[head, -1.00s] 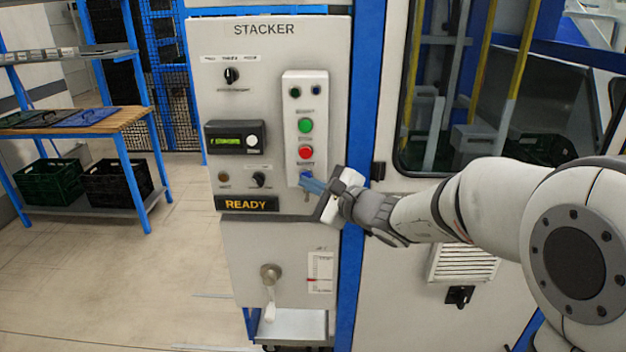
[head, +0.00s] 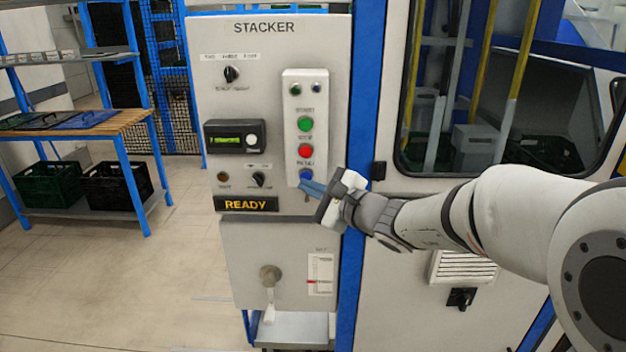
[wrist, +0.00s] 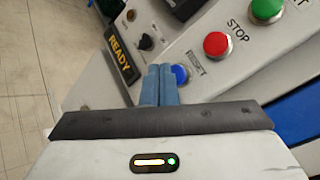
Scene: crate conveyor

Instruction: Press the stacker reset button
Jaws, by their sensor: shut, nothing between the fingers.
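The blue reset button (head: 306,174) is the lowest of a column of buttons on the stacker panel. In the wrist view the blue button (wrist: 180,74) shows beside the right fingertip, with the RESET label next to it. My gripper (head: 304,185) is shut and empty, its blue fingers pointing at the panel just below the button. In the wrist view my gripper (wrist: 158,68) has its two fingers side by side, partly covering the button's left edge. I cannot tell whether the tips touch the panel.
The red stop button (head: 305,150) and green start button (head: 306,123) sit above the blue one. A lit READY sign (head: 247,204) and a small selector knob (head: 259,179) are to the left. A windowed door (head: 400,250) stands right of the panel.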

